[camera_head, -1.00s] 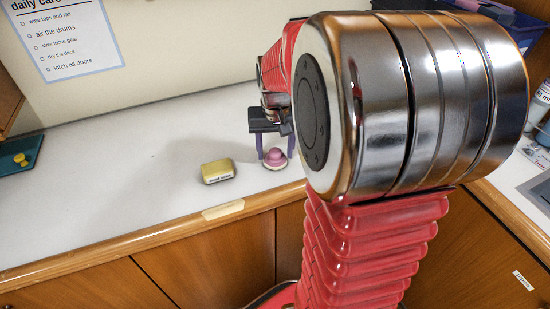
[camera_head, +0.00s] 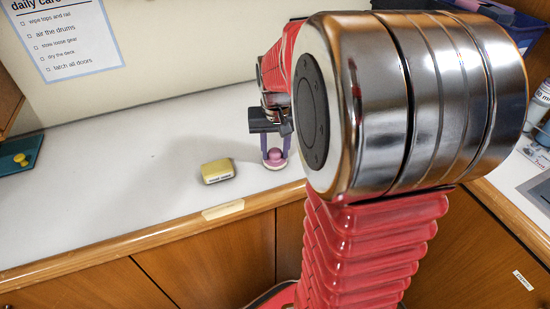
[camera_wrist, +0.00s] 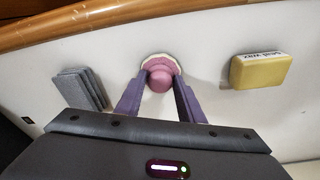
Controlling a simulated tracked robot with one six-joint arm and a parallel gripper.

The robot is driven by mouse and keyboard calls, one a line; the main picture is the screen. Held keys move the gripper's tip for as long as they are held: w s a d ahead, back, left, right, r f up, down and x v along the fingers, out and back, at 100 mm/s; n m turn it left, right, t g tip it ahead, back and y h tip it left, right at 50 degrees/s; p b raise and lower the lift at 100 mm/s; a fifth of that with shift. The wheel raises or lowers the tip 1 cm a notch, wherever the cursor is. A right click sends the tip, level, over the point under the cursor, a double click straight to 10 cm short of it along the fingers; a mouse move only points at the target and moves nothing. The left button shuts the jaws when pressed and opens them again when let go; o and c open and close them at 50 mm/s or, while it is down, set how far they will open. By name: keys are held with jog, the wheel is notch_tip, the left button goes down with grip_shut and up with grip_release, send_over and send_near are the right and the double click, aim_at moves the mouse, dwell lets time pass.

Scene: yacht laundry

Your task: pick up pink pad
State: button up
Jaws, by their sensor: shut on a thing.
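The pink pad (camera_head: 275,157) is a small round pink piece with a knob on top and a pale rim below, standing on the white counter near its front edge. It also shows in the wrist view (camera_wrist: 160,76). My gripper (camera_head: 276,154) reaches down over it, with its two purple fingers on either side of the pink knob. In the wrist view my gripper (camera_wrist: 160,85) is shut on the knob. The pale rim appears to rest on the counter; I cannot tell any lift.
A yellow labelled block (camera_head: 218,171) lies on the counter left of the pad. Grey flat pads (camera_wrist: 82,88) lie on the pad's other side in the wrist view. The wooden counter edge (camera_head: 150,236) is close.

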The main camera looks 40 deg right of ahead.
aim_at(276, 152)
jog(key=c, duration=0.3)
jog(key=shift+r, duration=0.4)
grip_shut()
notch_tip(276, 152, up, 9)
jog(key=shift+r, duration=0.15)
jog(key=shift+o, duration=2.2)
grip_release()
jog(key=c, duration=0.4)
